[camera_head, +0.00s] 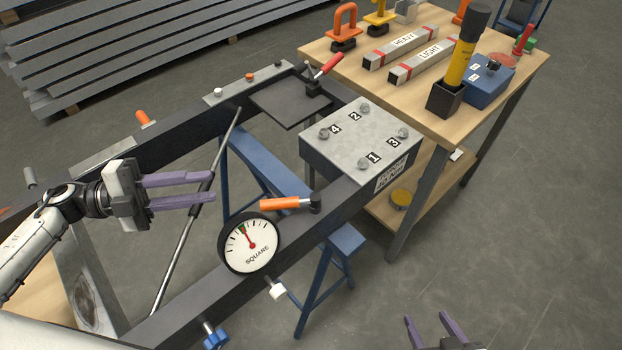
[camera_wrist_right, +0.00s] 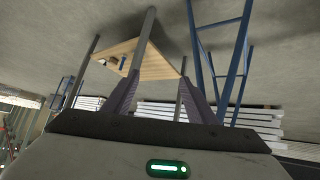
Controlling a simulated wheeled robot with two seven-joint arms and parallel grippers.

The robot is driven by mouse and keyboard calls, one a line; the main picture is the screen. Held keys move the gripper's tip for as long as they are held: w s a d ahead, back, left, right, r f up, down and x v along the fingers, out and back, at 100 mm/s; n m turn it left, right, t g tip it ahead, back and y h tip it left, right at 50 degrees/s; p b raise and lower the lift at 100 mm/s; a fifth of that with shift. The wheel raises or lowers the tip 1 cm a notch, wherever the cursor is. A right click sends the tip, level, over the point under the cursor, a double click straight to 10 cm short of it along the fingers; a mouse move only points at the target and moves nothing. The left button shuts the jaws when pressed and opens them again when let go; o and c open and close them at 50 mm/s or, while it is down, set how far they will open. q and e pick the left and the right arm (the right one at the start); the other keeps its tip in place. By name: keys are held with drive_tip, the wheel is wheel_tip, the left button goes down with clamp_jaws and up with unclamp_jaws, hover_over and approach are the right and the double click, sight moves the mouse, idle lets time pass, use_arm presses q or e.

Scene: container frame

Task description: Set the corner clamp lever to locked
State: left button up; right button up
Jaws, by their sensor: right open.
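A clamp with a red-handled lever (camera_head: 326,67) stands at the far corner of the dark metal frame (camera_head: 187,129), by a dark flat plate. Its red handle is raised at a slant, up and to the right. My left gripper (camera_head: 213,187) is open and empty over the frame's left part, well short of the clamp. My right gripper (camera_head: 426,317) is open and empty at the bottom edge, over the floor. In the right wrist view its purple fingers (camera_wrist_right: 160,82) are spread with nothing between them.
A numbered bolt box (camera_head: 345,150) stands on the right side. A wooden table (camera_head: 495,100) with tools and bars is behind. Blue trestle legs stand below.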

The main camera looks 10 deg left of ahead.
use_arm(q)
drive_tip(key=n+g+h, duration=0.1)
drive_tip(key=n, duration=0.1)
approach(296, 202)
drive_tip(key=shift+m, duration=0.3)
drive_tip(key=x, duration=0.2)
drive_tip(key=p+x, duration=0.1)
drive_tip(key=x, duration=0.1)
drive_tip(key=f+p+x, duration=0.1)
drive_tip(key=x, duration=0.1)
drive_tip(key=shift+w+d, duration=0.3)
drive_tip(key=shift+w, duration=0.1)
use_arm(e)
drive_tip(key=shift+m+g+y, duration=0.3)
drive_tip(key=shift+m+y, duration=0.3)
drive_tip(key=s+a+r, duration=0.1)
drive_tip(key=a+r, duration=0.1)
drive_tip(key=s+a, duration=0.1)
drive_tip(key=a, duration=0.1)
drive_tip(key=shift+s+r, duration=0.35)
drive_tip(key=shift+r, duration=0.05)
use_arm(q)
clamp_jaws()
